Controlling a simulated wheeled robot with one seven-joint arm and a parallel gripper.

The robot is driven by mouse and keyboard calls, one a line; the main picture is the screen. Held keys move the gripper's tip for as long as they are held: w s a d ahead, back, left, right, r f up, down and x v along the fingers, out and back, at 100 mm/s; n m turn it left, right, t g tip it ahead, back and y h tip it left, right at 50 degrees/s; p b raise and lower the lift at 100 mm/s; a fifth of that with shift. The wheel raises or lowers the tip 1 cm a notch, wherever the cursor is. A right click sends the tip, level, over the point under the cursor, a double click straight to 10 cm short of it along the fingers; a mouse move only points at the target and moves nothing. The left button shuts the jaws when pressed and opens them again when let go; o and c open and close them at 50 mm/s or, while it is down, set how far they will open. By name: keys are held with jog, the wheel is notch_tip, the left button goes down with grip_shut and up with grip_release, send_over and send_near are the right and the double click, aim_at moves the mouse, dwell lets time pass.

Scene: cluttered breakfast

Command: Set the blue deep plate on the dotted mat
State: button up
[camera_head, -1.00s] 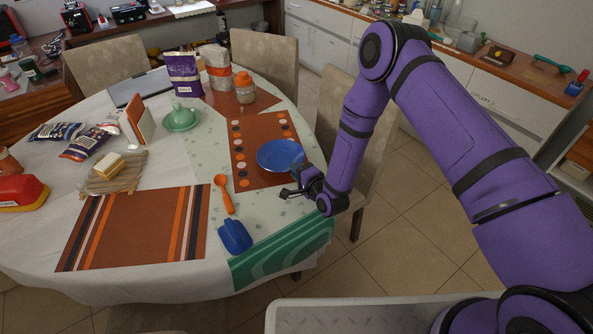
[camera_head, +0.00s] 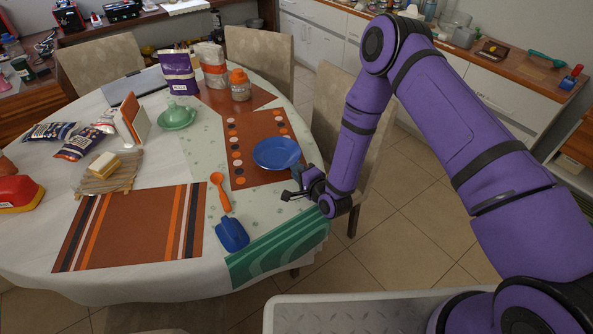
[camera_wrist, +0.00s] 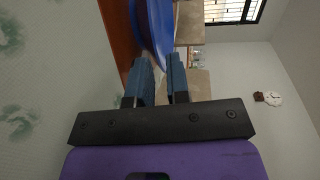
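The blue deep plate (camera_head: 276,153) lies on the brown dotted mat (camera_head: 238,131), over its front right part, and looks level. The mat has rows of black, white and orange dots. My gripper (camera_head: 291,184) is at the plate's near right side, low over the table. In the wrist view its two fingers (camera_wrist: 161,80) are apart, with a gap between them. The plate's rim (camera_wrist: 155,30) shows at and just beyond the fingertips, seen edge-on. I cannot tell whether a finger touches it.
An orange spoon (camera_head: 221,192) and a blue scoop (camera_head: 232,234) lie left of my gripper. A striped mat (camera_head: 136,228) is at the front left. An orange-lidded jar (camera_head: 240,86) and bags stand behind the dotted mat. A chair (camera_head: 343,125) stands at the right.

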jog(key=shift+s+d+r, duration=0.1)
jog(key=shift+s+d, duration=0.2)
jog(key=shift+s, duration=0.15)
jog(key=shift+o, duration=0.3)
jog(key=o, duration=0.5)
jog(key=shift+f+v, duration=0.2)
jog(key=shift+v, duration=1.05)
jog(key=shift+f+v, duration=0.2)
jog(key=shift+v, duration=1.05)
jog(key=shift+f+v, duration=0.2)
jog(key=shift+v, duration=1)
jog(key=shift+s+d, duration=0.15)
jog(key=v, duration=1)
jog(key=shift+s+d, duration=0.2)
jog(key=shift+s, duration=0.05)
